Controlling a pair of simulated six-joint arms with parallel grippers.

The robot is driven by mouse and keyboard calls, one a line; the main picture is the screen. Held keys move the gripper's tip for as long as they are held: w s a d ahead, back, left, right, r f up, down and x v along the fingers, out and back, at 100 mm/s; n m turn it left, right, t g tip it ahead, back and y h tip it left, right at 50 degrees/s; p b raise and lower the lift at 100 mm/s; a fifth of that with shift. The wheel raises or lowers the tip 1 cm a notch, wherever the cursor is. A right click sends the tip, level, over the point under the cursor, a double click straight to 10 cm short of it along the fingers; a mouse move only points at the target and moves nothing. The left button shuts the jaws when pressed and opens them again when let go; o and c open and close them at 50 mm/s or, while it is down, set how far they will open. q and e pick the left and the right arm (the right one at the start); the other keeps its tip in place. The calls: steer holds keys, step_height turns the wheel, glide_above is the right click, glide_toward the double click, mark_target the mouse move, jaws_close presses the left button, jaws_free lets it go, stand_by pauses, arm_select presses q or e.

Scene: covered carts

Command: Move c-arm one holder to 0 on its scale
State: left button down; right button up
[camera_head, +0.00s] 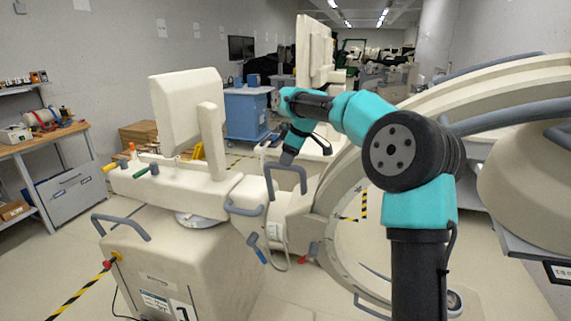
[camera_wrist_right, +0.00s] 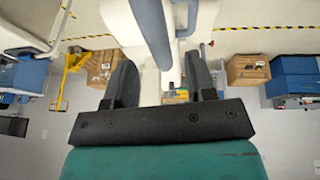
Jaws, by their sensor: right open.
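The c-arm one (camera_head: 330,235) is a large cream curved arc on a wheeled cream cart body (camera_head: 185,260). Its holder (camera_head: 293,205) is the cream block beside the arc, with a grey loop handle (camera_head: 287,170). My right gripper (camera_head: 288,158) is at the top of this handle, pointing down. In the right wrist view my open right gripper (camera_wrist_right: 160,85) has its two dark fingers apart, with a grey bar (camera_wrist_right: 152,35) running in between them; I cannot tell whether they touch it. I cannot read the scale or its 0. My left gripper is not in view.
A cream monitor (camera_head: 187,110) and coloured levers (camera_head: 140,165) stand on the cart. A second large cream arc (camera_head: 500,85) is at the right. A workbench (camera_head: 45,140) is at the left and a blue cabinet (camera_head: 246,112) behind. Floor shows at the front left.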

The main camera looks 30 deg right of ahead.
steer(key=shift+x, duration=1.6)
steer(key=shift+c, duration=0.4)
jaws_close()
